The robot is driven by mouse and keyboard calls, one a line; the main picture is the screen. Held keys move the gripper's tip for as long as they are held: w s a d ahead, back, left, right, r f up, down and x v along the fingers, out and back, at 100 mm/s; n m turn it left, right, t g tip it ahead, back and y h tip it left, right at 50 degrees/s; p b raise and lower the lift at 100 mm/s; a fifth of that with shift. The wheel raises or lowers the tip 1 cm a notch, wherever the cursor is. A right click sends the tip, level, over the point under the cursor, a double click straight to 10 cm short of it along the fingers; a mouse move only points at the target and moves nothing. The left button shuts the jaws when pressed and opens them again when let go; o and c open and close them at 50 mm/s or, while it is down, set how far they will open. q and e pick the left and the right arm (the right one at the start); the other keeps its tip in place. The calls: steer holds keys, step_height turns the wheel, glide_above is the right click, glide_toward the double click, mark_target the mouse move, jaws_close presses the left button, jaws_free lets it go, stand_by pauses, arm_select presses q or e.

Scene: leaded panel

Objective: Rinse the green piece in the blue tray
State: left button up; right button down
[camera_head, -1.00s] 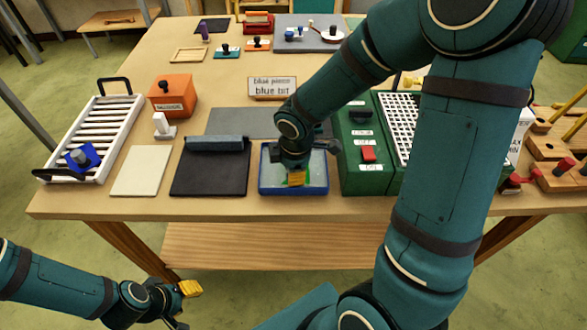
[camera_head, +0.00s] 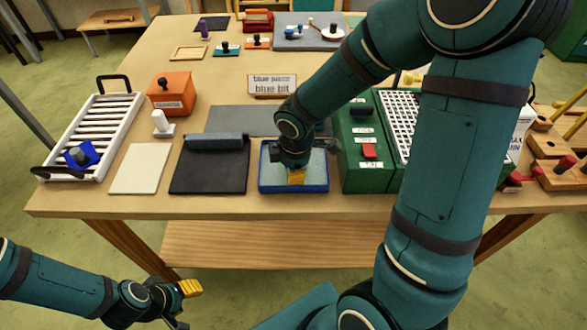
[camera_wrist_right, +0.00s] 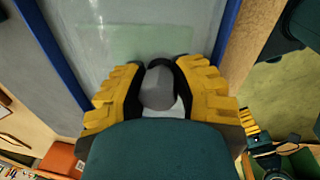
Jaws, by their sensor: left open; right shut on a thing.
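The blue tray (camera_head: 262,184) lies near the table's front edge, with pale liquid inside; its blue rim also shows in the wrist view (camera_wrist_right: 56,50). My right gripper (camera_head: 297,177) points down into the tray. In the wrist view its yellow fingers are shut on a grey round knob (camera_wrist_right: 158,88). A faint pale green rectangle (camera_wrist_right: 150,42) shows through the liquid beyond the knob; I take it for the green piece. Whether the knob is fixed to it is hidden. My left gripper (camera_head: 186,302) is open and empty, low in front of the table.
A green machine with a red switch (camera_head: 370,152) stands close right of the tray. A black mat with a roller (camera_head: 212,170) and a cream pad (camera_head: 140,170) lie to the left. A white rack (camera_head: 104,112) holds a blue piece with a grey knob (camera_head: 80,156).

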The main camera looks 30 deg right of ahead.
steer(key=shift+f, duration=0.1)
steer(key=shift+s+d, duration=0.2)
steer(key=shift+d, duration=0.15)
stand_by(0.6)
steer(key=shift+w+a, duration=0.45)
steer(key=shift+a, duration=0.25)
stand_by(0.7)
steer(key=shift+s+d, duration=0.25)
steer(key=shift+d, duration=0.1)
stand_by(0.4)
stand_by(1.2)
steer(key=shift+r+p, duration=2.05)
steer(key=shift+r, duration=0.5)
steer(key=shift+r+p, duration=1.35)
steer(key=shift+r, duration=0.2)
